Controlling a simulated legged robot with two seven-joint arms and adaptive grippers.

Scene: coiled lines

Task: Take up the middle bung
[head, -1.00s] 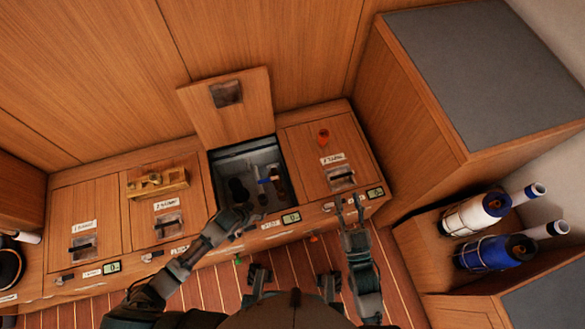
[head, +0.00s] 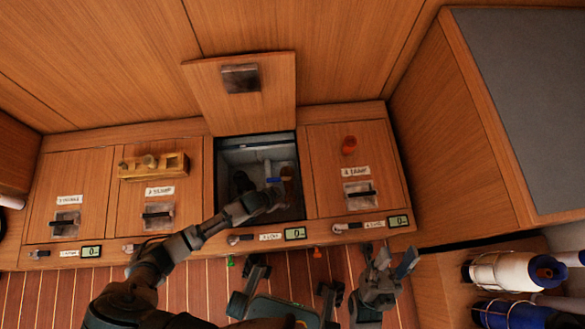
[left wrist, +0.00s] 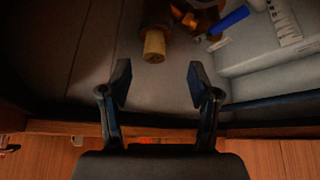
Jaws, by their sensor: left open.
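My left gripper (head: 274,190) reaches down into the open locker (head: 256,139) in the head view. In the left wrist view its jaws (left wrist: 159,84) are open and empty. A tan tapered wooden plug (left wrist: 154,45), perhaps a bung, lies just beyond the fingertips, between them and apart from them. A wooden rack (head: 180,172) on the left lid holds small tan pieces; I cannot tell which is the middle bung. My right gripper (head: 393,262) hangs in front of the bench, open and empty.
In the locker, a blue handle (left wrist: 229,20) and copper-coloured fitting (left wrist: 202,22) lie close to the plug. The raised lid (head: 240,105) stands behind. Bottles (head: 505,271) are at the right.

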